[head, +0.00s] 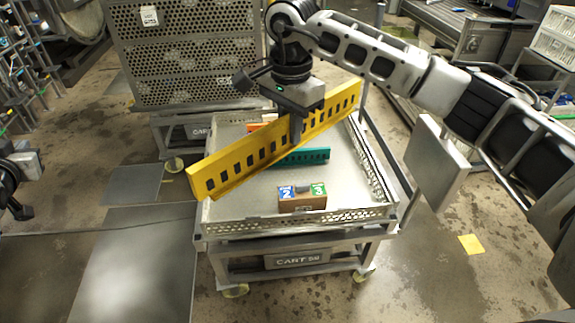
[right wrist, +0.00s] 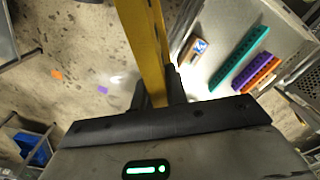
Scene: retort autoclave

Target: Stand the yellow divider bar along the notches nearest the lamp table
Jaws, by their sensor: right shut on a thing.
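The yellow divider bar (head: 265,142), with a row of dark slots, slants over the tray from lower left to upper right. My right gripper (head: 297,128) is shut on it near its middle and holds it raised. In the right wrist view the bar (right wrist: 143,40) runs up from between the fingers (right wrist: 160,95). The pale tray (head: 240,228) on the cart has perforated side walls; the bar hides part of it. I cannot make out which notches are meant or a lamp table. My left gripper (head: 18,185) is at the left edge, partly cut off, away from the bar.
In the tray lie a teal slotted bar (head: 305,157), a block with blue and green number labels (head: 302,198) and orange pieces (head: 262,126). A perforated metal cage cart (head: 190,50) stands behind. A pale upright panel (head: 437,165) is right of the tray.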

